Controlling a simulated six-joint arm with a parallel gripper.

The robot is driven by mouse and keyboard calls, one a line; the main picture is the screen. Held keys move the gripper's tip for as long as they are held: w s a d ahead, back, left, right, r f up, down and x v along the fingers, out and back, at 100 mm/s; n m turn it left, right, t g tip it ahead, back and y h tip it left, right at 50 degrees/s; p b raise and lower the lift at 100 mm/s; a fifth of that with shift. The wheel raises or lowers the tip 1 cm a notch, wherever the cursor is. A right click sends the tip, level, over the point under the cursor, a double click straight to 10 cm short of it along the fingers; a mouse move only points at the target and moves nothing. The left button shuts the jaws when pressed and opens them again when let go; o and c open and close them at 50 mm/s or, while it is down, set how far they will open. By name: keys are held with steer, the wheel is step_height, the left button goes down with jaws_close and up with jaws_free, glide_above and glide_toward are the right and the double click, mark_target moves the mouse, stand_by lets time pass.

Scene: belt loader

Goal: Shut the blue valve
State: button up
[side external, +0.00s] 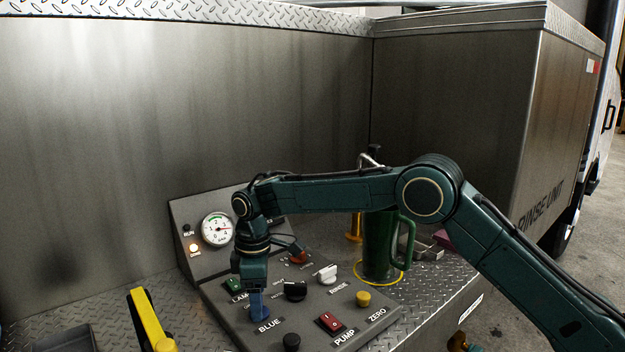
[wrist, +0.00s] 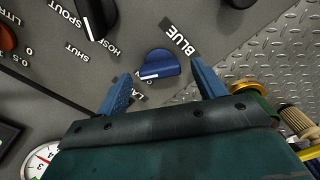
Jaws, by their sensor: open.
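The blue valve is a round blue knob (wrist: 158,65) with a white pointer line on a grey control panel, beside a label BLUE (wrist: 180,38). In the wrist view it lies between the two blue fingers of my gripper (wrist: 160,72), with space on both sides. The pointer line lies at the knob's lower-left edge. In the side view my gripper (side external: 258,308) points straight down at the panel by the BLUE label, and its fingers largely hide the knob. My gripper is open and holds nothing. Whether the fingertips reach knob height is unclear.
The panel also carries a black selector (side external: 294,291), a white knob (side external: 327,274), a red rocker switch (side external: 331,323), a yellow button (side external: 363,299) and a black knob (side external: 291,342). A gauge (side external: 218,230) stands behind. A green jug (side external: 380,245) and a yellow handle (side external: 150,322) flank the panel.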

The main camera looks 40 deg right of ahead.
steer(key=shift+f, duration=0.55)
steer(key=c, duration=1)
steer(key=shift+m, duration=0.4)
steer(key=m, duration=1)
steer(key=shift+r, duration=0.1)
steer(key=shift+o, duration=0.2)
steer(key=shift+m, duration=0.3)
